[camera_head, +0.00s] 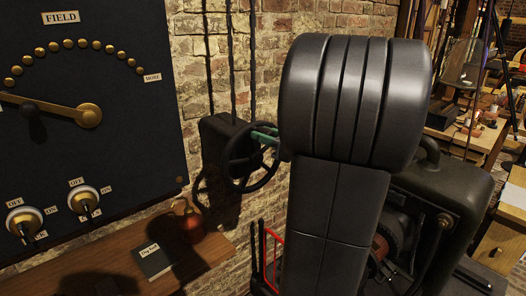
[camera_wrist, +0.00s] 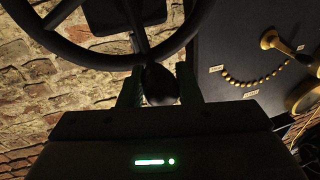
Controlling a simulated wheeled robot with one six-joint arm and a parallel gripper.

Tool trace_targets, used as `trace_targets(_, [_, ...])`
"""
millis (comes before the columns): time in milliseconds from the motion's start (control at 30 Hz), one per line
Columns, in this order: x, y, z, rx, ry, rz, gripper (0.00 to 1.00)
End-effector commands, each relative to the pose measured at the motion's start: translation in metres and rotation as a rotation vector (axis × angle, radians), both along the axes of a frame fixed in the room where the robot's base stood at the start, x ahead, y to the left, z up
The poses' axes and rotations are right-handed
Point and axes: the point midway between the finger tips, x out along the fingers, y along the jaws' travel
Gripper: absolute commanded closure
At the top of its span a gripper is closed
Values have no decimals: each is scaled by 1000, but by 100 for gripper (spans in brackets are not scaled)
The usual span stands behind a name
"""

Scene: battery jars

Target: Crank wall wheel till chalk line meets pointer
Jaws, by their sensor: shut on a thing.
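The black wall wheel (camera_head: 231,172) stands out from a dark box (camera_head: 212,128) on the brick wall, left of my arm in the head view. In the wrist view its rim and spokes (camera_wrist: 88,57) fill the upper left. My gripper (camera_head: 264,137) has its greenish fingers at the wheel's upper right side, partly hidden by my arm. In the wrist view my gripper (camera_wrist: 160,88) is shut around the dark rounded crank knob (camera_wrist: 160,80), one finger on each side. I cannot make out a chalk line or a pointer in either view.
A dark panel (camera_head: 75,150) labelled FIELD, with a brass lever and two switches, is left of the wheel. A wooden shelf (camera_head: 206,252) below holds a dark book (camera_head: 154,261) and a reddish bottle (camera_head: 190,222). A dark machine (camera_head: 445,205) stands at the right.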

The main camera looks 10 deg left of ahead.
Motion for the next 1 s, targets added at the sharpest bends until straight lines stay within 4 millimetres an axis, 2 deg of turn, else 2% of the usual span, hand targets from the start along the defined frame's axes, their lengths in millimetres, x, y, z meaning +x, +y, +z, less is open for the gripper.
trace_targets(33, [2,-1,-6,13,9,-1,100])
trace_targets(567, [22,-17,-4,163,203,-2,100])
trace_targets(1000, [53,-41,-18,404,512,-3,100])
